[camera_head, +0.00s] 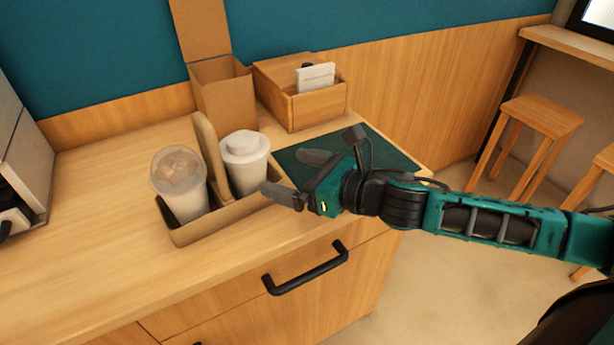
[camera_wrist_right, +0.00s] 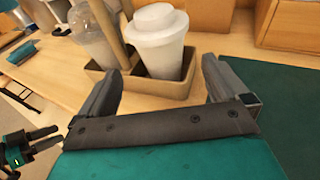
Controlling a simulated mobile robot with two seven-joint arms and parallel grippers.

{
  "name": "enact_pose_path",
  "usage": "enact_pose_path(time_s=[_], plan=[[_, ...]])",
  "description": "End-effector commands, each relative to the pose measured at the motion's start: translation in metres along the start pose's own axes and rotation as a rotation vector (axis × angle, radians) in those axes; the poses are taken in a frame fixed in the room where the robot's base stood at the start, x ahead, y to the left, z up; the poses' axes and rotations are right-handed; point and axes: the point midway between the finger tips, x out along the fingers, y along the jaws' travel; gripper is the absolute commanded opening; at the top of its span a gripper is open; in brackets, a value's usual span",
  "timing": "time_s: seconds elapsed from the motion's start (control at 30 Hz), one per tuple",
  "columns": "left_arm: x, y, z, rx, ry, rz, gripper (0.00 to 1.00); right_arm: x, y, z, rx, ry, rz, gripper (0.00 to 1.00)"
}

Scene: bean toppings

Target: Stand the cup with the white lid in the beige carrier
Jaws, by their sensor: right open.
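The cup with the white lid (camera_head: 245,162) stands upright in the right compartment of the beige carrier (camera_head: 225,218). It shows in the wrist view (camera_wrist_right: 158,52), where the carrier's front wall (camera_wrist_right: 158,88) hides its base. A clear-lidded cup (camera_head: 180,185) stands in the left compartment, across the carrier's upright divider. My right gripper (camera_head: 299,177) is open and empty, to the right of the white-lidded cup and apart from it. In the wrist view its fingers (camera_wrist_right: 160,86) point toward the cup. My left gripper (camera_wrist_right: 48,137) seems to show at the wrist view's left edge; its opening is unclear.
A dark green mat (camera_head: 388,160) lies right of the carrier, partly under my right arm. A wooden box with cards (camera_head: 318,108) and a tall brown box (camera_head: 222,95) stand behind. A grey machine (camera_head: 22,165) is at the left. The counter (camera_head: 95,235) is clear in front of it.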

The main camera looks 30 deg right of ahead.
Motion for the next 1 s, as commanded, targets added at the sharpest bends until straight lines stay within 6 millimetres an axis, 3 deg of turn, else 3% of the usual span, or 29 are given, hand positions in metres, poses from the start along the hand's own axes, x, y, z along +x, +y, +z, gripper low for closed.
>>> enact_pose_path(time_s=[0.3, 1.0], plan=[[0.003, 0.000, 0.004, 0.000, 0.000, 0.001, 0.43, -0.027, 0.000, -0.001, 0.000, 0.001, 0.000, 1.00], [0.003, 0.000, 0.004, 0.000, -0.001, 0.000, 0.43, -0.030, 0.000, 0.000, 0.001, -0.001, 0.000, 1.00]])
